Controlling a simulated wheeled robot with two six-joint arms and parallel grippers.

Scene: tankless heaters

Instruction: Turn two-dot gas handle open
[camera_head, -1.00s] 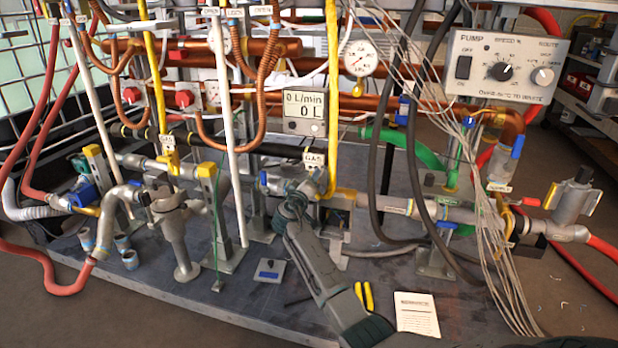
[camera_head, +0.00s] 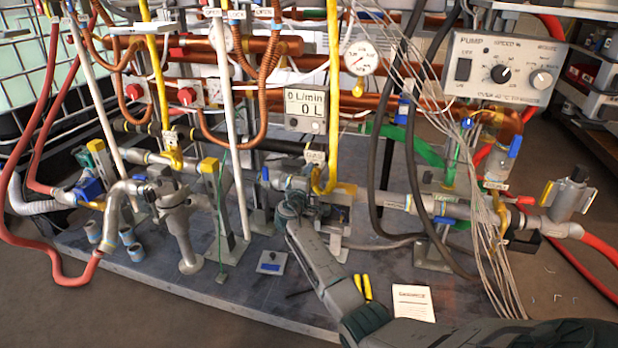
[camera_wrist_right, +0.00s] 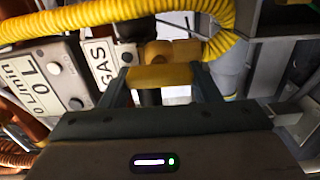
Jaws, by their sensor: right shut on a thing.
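My right gripper (camera_head: 308,190) reaches the pipework beneath the GAS tag (camera_head: 314,156) in the head view. In the right wrist view, its two fingers (camera_wrist_right: 164,84) stand on either side of a yellow handle (camera_wrist_right: 160,76), and the gripper is shut on it. The GAS tag (camera_wrist_right: 98,62) is just left of the handle there. No dots can be made out on the handle, and the gripper mostly hides it in the head view. My left gripper is not in view.
A yellow corrugated hose (camera_wrist_right: 120,14) arches close above the handle. A flow meter (camera_head: 305,110) reading 0 L stands behind my gripper. Black hoses (camera_head: 381,150) and grey cables hang to the right. The board's front has a white card (camera_head: 413,303) and yellow-handled pliers (camera_head: 364,287).

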